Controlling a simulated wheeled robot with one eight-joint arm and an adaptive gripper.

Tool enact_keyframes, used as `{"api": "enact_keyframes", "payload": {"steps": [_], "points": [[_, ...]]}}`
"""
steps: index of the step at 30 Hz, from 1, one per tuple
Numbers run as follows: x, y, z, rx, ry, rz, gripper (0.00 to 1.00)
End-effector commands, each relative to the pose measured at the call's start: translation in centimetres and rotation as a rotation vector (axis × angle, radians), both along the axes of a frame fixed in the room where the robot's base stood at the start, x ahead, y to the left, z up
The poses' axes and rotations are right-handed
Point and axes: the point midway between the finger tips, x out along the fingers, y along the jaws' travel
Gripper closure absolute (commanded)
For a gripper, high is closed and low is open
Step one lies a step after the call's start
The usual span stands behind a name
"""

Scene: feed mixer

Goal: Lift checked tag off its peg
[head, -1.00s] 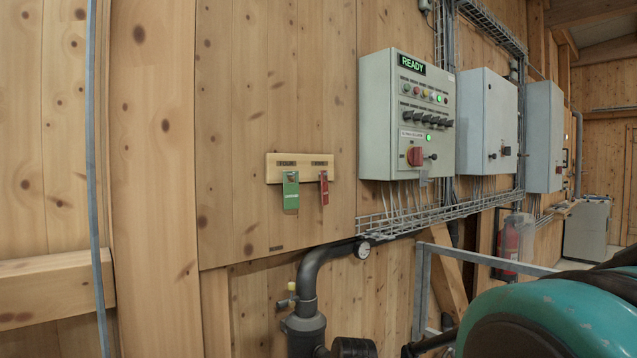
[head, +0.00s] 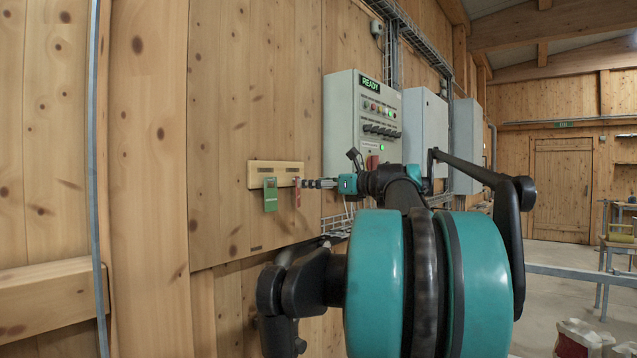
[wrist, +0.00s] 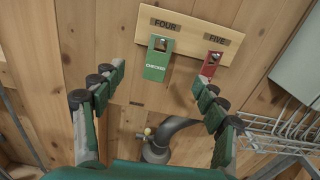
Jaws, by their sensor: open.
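The green tag (wrist: 157,66), marked "CHECKED", hangs from a peg under the label "FOUR" on a wooden board (wrist: 189,34). A red tag (wrist: 208,68) hangs under "FIVE" to its right. In the head view the green tag (head: 270,196) hangs left of the red tag (head: 298,193). My gripper (wrist: 160,84) is open and empty, its fingers spread wide below the board. Its right finger is close to the red tag and overlaps its lower end in the wrist view; touching cannot be told. In the head view my gripper (head: 318,183) is just right of the tags.
A grey control cabinet (head: 340,110) showing "READY" is on the wall right of the board. A wire cable tray (wrist: 270,130) and a dark bent pipe (wrist: 170,130) lie below it. The wooden wall left of the tags is clear.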

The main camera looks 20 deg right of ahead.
Motion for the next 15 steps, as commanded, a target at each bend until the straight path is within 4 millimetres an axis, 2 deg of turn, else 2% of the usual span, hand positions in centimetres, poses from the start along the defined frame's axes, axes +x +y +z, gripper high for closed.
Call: {"api": "enact_keyframes", "payload": {"steps": [3, 7, 15], "points": [[0.2, -0.2, 0.8, 0.030, 0.002, -0.005, 0.28], [1.2, 0.5, 0.8, 0.031, 0.002, -0.004, 0.28], [4.9, 3.4, 0.8, 0.028, 0.002, -0.002, 0.28]]}}
